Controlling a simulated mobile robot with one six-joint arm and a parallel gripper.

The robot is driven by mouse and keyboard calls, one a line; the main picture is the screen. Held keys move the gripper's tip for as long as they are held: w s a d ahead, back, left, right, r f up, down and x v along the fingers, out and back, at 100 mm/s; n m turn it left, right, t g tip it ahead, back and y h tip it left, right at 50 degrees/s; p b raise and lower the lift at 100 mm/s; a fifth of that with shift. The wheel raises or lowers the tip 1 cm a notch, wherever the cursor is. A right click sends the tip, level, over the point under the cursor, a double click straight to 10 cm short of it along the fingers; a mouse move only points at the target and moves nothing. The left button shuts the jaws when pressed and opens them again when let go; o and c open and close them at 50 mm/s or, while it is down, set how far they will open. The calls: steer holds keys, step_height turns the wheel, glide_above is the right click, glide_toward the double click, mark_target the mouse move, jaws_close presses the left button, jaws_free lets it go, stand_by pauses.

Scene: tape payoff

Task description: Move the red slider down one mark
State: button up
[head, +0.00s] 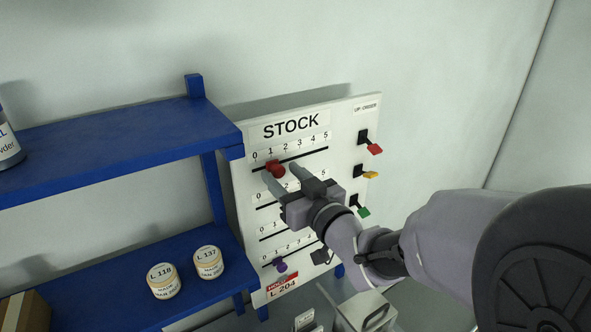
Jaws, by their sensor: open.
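The red slider (275,168) sits on the top track of the white STOCK board (242,215), below about the 1 of a scale marked 0 to 5. My gripper (281,172) is open, with its fingertips at the red slider, one on its left and one on its right. I cannot tell whether either finger touches it. My gripper and wrist hide much of the middle tracks and any sliders there.
A purple slider (281,266) sits on the bottom track. Red (374,149), yellow (370,175) and green (363,211) levers stick out at the board's right. A blue shelf (120,145) with jars (164,281) stands left. A grey container (365,312) stands below.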

steer(key=b+v, duration=0.9)
steer(key=v, duration=0.8)
steer(key=shift+b, duration=0.4)
steer(key=shift+d, duration=0.1)
steer(key=d+f+m+g+h+b, duration=0.1)
steer(key=d+f+m+h+b, duration=0.5)
steer(key=f, duration=0.4)
steer(key=d+f+m+h+b, duration=0.4)
steer(key=d+f+h+b, duration=0.3)
steer(key=f, duration=0.3)
steer(key=s+a+f+g+y+b, duration=0.2)
steer(key=s+a+f+g+b, duration=0.1)
steer(key=s+f, duration=0.4)
steer(key=s+a+f+m+g+y+b, duration=0.1)
steer(key=s+a+f+g+y+b, duration=0.2)
steer(key=s+a+f+g, duration=0.2)
step_height(320, 180, down, 4)
steer(key=shift+s+f, duration=0.1)
steer(key=shift+s, duration=0.85)
